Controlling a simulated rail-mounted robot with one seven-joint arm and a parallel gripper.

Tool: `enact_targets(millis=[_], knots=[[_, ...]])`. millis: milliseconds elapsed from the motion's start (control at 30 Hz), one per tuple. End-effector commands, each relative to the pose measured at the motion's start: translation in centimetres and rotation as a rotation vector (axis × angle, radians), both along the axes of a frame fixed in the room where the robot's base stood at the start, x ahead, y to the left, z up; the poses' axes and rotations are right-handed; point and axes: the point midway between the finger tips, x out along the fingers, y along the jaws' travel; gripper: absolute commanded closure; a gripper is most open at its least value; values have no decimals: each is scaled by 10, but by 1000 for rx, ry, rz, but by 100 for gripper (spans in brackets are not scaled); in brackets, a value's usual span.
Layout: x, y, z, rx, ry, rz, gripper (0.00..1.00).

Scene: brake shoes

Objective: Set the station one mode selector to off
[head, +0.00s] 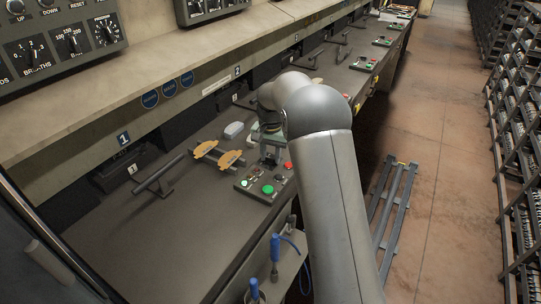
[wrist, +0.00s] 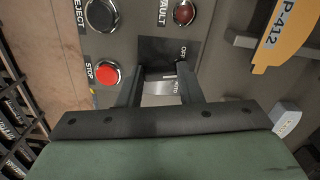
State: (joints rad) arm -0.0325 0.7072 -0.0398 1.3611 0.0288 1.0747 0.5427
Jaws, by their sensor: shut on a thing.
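The station one control panel (head: 240,184) sits on the bench's front edge in the head view. In the wrist view the mode selector (wrist: 158,88) is a small light-grey knob on a dark plate, with the label OFF (wrist: 183,53) above and to its right and a second label, partly hidden, beside it. My gripper (wrist: 160,92) is over the selector with one finger on each side, shut on it. In the head view my gripper (head: 270,154) points down at the panel's far part. The fingers hide part of the knob, so its exact setting is hard to read.
A red STOP button (wrist: 107,74), a black REJECT button (wrist: 100,15) and a red FAULT lamp (wrist: 184,12) are close to the fingers. Orange brake shoes (head: 205,149) lie left of the panel. A grey bar handle (head: 158,174) stands further left.

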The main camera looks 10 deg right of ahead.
Motion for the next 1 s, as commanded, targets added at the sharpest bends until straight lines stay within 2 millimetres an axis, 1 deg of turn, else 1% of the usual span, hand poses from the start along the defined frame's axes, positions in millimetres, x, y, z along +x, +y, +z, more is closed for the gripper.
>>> enact_targets(millis=[300,500,700,1000], knots=[[0,-1,1,0,-2,255,90],[0,-1,1,1,-3,387,90],[0,-1,1,0,-3,475,90],[0,-1,2,-1,-4,524,90]])
